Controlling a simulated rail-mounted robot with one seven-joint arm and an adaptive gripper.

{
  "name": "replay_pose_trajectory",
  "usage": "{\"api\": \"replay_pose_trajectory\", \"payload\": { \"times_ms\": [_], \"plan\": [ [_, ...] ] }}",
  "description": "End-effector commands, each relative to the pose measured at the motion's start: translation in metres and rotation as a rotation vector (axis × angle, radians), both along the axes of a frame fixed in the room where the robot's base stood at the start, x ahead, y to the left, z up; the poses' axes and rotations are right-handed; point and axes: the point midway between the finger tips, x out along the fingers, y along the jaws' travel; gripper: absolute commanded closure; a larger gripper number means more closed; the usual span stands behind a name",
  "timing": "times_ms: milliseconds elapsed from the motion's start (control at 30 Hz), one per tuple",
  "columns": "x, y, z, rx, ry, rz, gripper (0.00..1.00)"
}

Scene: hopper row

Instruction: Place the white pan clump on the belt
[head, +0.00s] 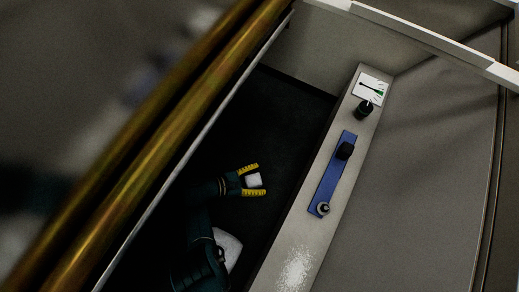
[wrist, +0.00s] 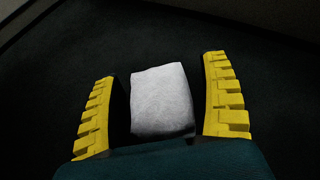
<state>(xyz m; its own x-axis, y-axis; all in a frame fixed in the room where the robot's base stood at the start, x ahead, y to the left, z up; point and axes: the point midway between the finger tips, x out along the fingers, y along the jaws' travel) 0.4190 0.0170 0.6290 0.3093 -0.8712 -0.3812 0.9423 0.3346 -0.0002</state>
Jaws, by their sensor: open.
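A small white block-like clump (head: 254,181) shows at my gripper on the dark surface (head: 275,130) in the head view. In the wrist view the clump (wrist: 162,98) is between the two yellow ridged fingers of my gripper (wrist: 168,92). The fingers are open, with a visible dark gap on both the left and the right of the clump. My gripper (head: 254,179) also shows in the head view, with one finger above the clump and one below. The clump's near end is close to the palm. I cannot tell whether the dark surface is the belt.
A pale ledge (head: 345,200) runs along the right, bearing a blue plate (head: 328,180) with a black knob, another black knob (head: 364,109), a label card (head: 371,88) and white powder (head: 296,268). A white shape (head: 229,245) lies partly behind my arm. Blurred brass-coloured bars (head: 160,140) cross the left.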

Motion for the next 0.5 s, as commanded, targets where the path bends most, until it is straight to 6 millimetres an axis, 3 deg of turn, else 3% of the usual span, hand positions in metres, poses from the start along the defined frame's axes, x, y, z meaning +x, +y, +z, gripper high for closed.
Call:
{"api": "replay_pose_trajectory", "payload": {
  "times_ms": [300,500],
  "plan": [
    [-0.021,0.064,0.029,0.002,-0.003,0.007,0.23],
    [-0.033,0.094,0.041,0.001,-0.002,0.002,0.23]
  ]
}}
